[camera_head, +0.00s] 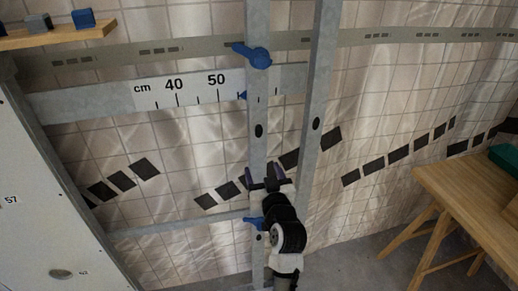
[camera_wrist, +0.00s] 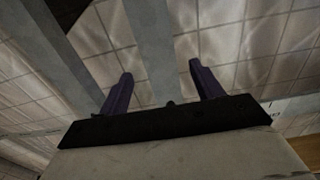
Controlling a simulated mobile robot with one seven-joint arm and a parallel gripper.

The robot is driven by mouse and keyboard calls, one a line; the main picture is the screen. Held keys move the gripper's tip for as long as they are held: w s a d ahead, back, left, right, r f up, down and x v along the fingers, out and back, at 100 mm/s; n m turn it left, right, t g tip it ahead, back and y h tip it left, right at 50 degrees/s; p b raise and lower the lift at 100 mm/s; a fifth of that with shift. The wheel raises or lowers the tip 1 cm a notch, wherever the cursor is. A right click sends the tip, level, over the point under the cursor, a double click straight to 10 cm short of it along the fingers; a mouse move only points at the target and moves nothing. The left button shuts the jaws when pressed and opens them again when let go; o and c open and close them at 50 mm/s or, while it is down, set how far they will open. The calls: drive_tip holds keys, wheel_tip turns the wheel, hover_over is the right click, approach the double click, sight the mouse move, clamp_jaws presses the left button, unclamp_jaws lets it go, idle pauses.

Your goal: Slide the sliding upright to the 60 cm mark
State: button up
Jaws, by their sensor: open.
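The sliding upright (camera_head: 257,150) is a grey metal post in the head view, with a blue knob (camera_head: 256,56) near its top and a small blue pointer (camera_head: 243,96) at its left edge. The pointer is right of the 50 mark on the white cm scale (camera_head: 188,90). The 60 label is not visible, and the upright covers part of the scale. My gripper (camera_head: 266,176) is open low on the upright, with one purple finger at each side. In the wrist view, a grey post (camera_wrist: 152,45) lines up between my fingers (camera_wrist: 160,88), with gaps at both sides.
A second grey post (camera_head: 319,100) stands to the right. A lower blue clamp (camera_head: 253,222) is near my wrist. A large pale panel (camera_head: 40,190) is at the left, a shelf with blocks (camera_head: 60,36) above it, and a wooden table (camera_head: 480,185) at the right.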

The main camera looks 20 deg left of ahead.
drive_tip(key=p+x, duration=0.2)
drive_tip(key=x, duration=0.7)
drive_tip(key=shift+w+a+p, duration=0.2)
drive_tip(key=shift+w+p, duration=0.05)
drive_tip(key=shift+p, duration=0.15)
drive_tip(key=c, duration=1.4)
drive_tip(key=shift+w+d+f+b, duration=0.1)
drive_tip(key=shift+w+d+b, duration=0.25)
drive_tip(key=shift+b, duration=0.3)
drive_tip(key=w+d+b, duration=0.2)
drive_tip(key=d+b, duration=0.1)
drive_tip(key=shift+d, duration=0.3)
drive_tip(key=o, duration=1.4)
